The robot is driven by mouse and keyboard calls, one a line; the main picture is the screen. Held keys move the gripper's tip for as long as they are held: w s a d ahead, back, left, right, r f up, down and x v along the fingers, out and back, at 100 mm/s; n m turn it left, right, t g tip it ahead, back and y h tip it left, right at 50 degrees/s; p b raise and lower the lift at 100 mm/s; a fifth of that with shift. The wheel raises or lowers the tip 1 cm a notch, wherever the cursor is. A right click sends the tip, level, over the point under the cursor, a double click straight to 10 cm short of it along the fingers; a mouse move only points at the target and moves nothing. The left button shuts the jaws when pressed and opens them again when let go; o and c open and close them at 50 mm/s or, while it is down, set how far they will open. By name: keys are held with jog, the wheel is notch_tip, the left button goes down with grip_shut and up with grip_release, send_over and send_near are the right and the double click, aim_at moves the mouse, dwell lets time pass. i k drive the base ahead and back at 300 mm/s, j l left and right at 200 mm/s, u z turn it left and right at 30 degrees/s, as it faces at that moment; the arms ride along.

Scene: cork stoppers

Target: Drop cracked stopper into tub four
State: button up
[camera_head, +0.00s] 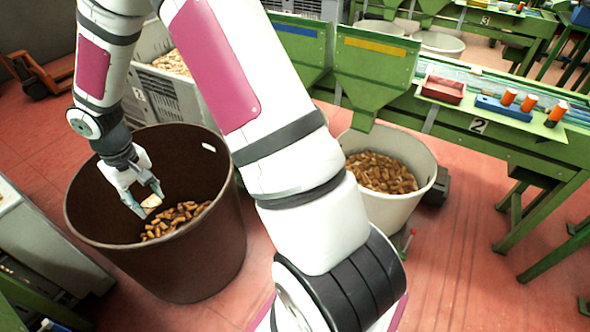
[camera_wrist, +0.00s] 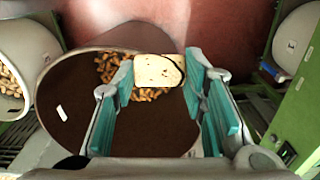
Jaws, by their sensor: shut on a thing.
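My gripper (camera_head: 143,198) is shut on a pale cork stopper (camera_head: 152,201). In the wrist view the stopper (camera_wrist: 157,71) sits between the teal finger pads of the gripper (camera_wrist: 160,88), with a dark curved line along its right side. The gripper and stopper are over the open mouth of a large dark brown tub (camera_head: 100,238). Brown corks (camera_head: 176,218) lie in a heap at the bottom of this tub, also seen in the wrist view (camera_wrist: 112,64). No number shows on the brown tub.
A white tub (camera_head: 385,211) full of corks stands to the right, under a green chute (camera_head: 372,75). A green machine bench marked 2 (camera_head: 478,126) runs along the right. A grey crate (camera_head: 178,98) stands behind the brown tub. Red floor is clear at front right.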

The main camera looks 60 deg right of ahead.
aim_at(375, 183)
jog(key=k+z, duration=0.2)
jog(key=z, duration=2)
